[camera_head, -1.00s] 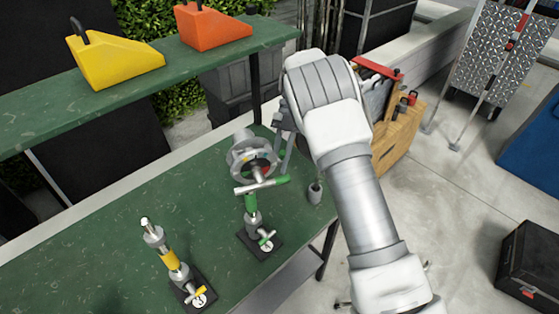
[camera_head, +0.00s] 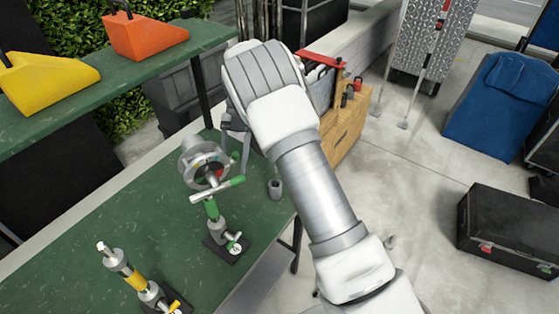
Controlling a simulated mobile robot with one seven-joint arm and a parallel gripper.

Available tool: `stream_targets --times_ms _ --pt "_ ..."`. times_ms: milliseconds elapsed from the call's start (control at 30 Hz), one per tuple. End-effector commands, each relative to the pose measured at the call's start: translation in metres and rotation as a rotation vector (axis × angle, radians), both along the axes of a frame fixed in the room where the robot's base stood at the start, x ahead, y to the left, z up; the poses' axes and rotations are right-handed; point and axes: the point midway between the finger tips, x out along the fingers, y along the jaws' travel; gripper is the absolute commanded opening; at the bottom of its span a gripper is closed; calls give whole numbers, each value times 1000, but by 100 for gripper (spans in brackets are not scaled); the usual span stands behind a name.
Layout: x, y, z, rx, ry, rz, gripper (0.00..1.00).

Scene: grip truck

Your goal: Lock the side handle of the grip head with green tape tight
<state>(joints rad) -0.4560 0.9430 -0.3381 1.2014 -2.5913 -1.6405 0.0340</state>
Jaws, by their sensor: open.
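The grip head with green tape (camera_head: 204,168) stands upright on the green table. It has a round grey head, a green-banded post and a dark square base. A silver T-handle with a green-taped end (camera_head: 231,183) sticks out at the side below the disc. I cannot tell whether a finger touches the head or handle.
A yellow-taped grip stand (camera_head: 137,280) is at the table's (camera_head: 80,250) front left. A small grey cup (camera_head: 275,189) sits near the right edge. A shelf above holds yellow (camera_head: 45,85) and orange (camera_head: 150,38) wedges. A wooden crate (camera_head: 347,130) stands behind my arm.

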Motion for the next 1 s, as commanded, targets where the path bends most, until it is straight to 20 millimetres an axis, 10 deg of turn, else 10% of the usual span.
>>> stream_targets --times_ms 1000 --pt "10 4 9 389 -693 -16 50"
